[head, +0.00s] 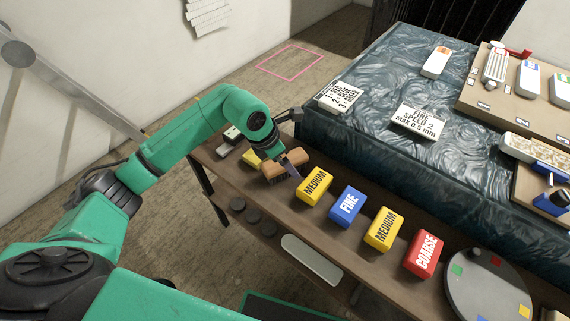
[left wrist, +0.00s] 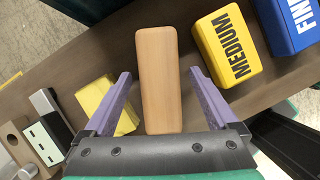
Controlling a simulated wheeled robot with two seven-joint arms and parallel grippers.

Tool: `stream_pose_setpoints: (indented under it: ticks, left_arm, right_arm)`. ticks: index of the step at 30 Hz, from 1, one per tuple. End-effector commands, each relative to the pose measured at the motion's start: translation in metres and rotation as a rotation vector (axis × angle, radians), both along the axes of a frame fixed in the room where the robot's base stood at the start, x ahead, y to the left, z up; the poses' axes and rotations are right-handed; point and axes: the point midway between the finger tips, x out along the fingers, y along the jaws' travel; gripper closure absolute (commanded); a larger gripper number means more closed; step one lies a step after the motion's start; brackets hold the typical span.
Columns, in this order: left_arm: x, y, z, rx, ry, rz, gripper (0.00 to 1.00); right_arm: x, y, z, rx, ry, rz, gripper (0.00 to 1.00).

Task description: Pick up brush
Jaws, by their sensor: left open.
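The brush (head: 284,168) has a tan wooden back and darker bristles below, and lies on the brown wooden shelf toward its left end. In the left wrist view the brush (left wrist: 158,80) shows as a long wooden block. My left gripper (left wrist: 160,82) is open, with one purple finger on each side of the brush and gaps between. In the head view my left gripper (head: 291,166) is over the brush and hides part of it. My right gripper is not in view.
A yellow MEDIUM block (head: 314,186) sits close to the right of the brush. Blue FINE (head: 346,203), another yellow MEDIUM (head: 384,229) and red COARSE (head: 423,254) blocks follow. A yellow block (left wrist: 108,104) is left of the brush. A dark relief slab (head: 345,120) rises behind.

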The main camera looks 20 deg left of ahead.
Motion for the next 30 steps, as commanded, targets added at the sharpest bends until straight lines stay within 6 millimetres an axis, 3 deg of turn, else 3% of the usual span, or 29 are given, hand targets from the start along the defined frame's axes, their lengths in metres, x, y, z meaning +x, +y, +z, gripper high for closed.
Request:
stream_pose_setpoints:
  ticks: [20,27,30]
  left_arm:
    - [-0.0002,0.0003,-0.0046,0.0,0.001,0.001,0.07]
    - [-0.0002,0.0002,-0.0046,0.0,0.0,0.0,0.99]
    - [0.0,0.0001,-0.0043,0.0,0.0,0.0,1.0]
  right_arm:
    - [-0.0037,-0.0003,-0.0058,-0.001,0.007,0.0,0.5]
    - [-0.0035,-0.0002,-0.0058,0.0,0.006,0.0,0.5]
    - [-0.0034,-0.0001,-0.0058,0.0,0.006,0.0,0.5]
